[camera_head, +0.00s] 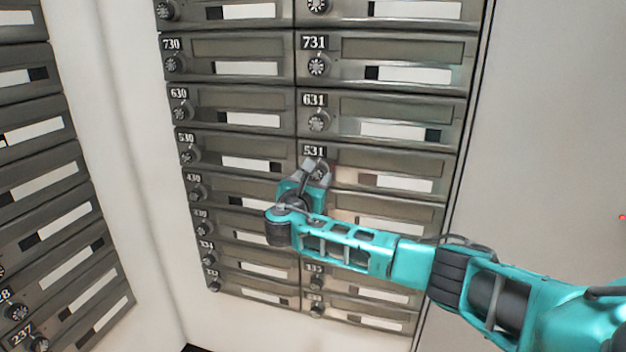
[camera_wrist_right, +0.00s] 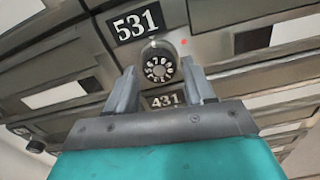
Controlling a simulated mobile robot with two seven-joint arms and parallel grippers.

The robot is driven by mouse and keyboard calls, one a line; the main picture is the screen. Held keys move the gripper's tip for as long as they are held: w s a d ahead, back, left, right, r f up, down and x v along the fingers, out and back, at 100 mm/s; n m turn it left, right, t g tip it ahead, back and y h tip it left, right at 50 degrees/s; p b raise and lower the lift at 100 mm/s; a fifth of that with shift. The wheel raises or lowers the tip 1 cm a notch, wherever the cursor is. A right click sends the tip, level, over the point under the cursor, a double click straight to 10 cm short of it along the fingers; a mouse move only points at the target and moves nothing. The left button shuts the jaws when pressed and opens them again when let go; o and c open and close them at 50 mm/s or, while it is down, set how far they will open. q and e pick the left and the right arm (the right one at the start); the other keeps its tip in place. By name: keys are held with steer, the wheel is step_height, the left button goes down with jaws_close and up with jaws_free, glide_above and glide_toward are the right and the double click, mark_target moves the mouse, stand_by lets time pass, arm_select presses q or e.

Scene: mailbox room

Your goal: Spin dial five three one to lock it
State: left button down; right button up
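The mailbox labelled 531 (camera_head: 385,163) is in the right column of the mailbox wall, near the middle of the head view. Its black dial with white numerals (camera_wrist_right: 160,66) shows clearly in the right wrist view, just below the 531 label (camera_wrist_right: 139,24). In the head view the gripper largely hides this dial. My right gripper (camera_wrist_right: 158,88) is open, with one finger on each side of the dial in the picture. Whether the fingers touch the dial, I cannot tell. My right gripper also shows in the head view (camera_head: 316,171). My left gripper is not in view.
Mailbox 631 (camera_head: 385,107) with its own dial (camera_head: 319,121) is above, and mailbox 530 (camera_head: 235,145) is to the left. Another mailbox bank (camera_head: 45,180) stands at the left. Plain wall (camera_head: 550,140) lies to the right.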

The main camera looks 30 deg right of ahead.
steer(key=c, duration=0.8)
steer(key=shift+m, duration=0.3)
